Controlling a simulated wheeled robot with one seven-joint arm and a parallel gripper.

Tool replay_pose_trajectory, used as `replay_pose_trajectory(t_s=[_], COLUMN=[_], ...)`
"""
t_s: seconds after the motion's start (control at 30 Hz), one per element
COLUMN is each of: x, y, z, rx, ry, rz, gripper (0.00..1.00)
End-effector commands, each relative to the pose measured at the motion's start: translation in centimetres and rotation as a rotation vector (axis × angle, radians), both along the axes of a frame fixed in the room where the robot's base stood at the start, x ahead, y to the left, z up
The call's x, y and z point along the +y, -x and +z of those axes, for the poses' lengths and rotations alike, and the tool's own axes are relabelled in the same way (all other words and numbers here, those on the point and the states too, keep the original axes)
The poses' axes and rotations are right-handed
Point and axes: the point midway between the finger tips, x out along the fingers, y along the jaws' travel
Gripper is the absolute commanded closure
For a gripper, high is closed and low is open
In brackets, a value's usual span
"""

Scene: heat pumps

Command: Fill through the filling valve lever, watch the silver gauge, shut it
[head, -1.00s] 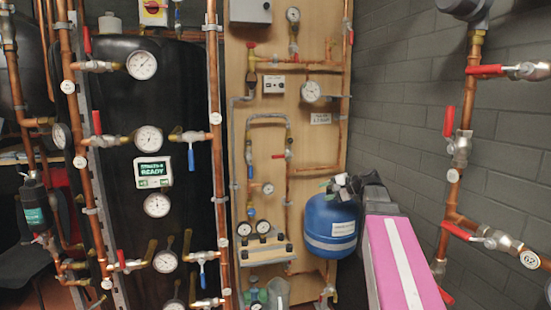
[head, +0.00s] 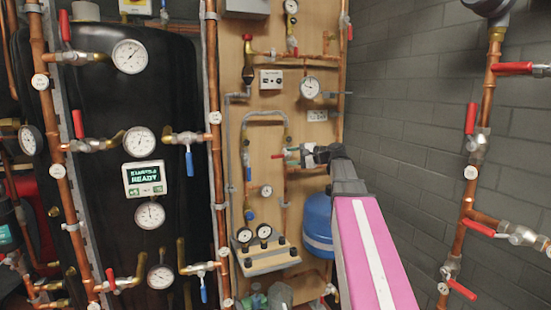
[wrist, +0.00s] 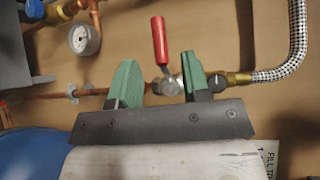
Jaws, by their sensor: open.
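A small valve with a red lever (wrist: 159,40) sits on the copper pipe, joined to a braided hose (wrist: 289,45). The lever also shows in the head view (head: 278,156), pointing left from the pipe. My gripper (wrist: 159,62) is open, with one green finger on each side of the lever, seemingly apart from it. In the head view my gripper (head: 293,155) is at the valve and partly hides it. A small silver-rimmed gauge (wrist: 84,38) is on the pipework nearby; in the head view (head: 266,190) it is below the lever. Its needle is too small to read.
A blue tank (head: 318,225) hangs below my gripper. Two gauges (head: 255,234) on a manifold are at lower left. A white label (wrist: 275,158) beginning "FILL" is beside my wrist. A black cylinder (head: 100,190) with gauges stands left; a grey wall is right.

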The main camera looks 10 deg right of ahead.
Motion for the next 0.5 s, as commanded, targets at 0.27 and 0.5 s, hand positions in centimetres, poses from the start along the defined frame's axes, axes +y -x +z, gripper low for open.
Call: replay_pose_trajectory(t_s=[0.27,0.5], x=[4.1,5.5], y=[-2.4,-3.2], z=[-0.7,-1.0], rx=[0.001,0.001], ry=[0.002,0.001], rz=[0.001,0.0], gripper=[0.57,0.57])
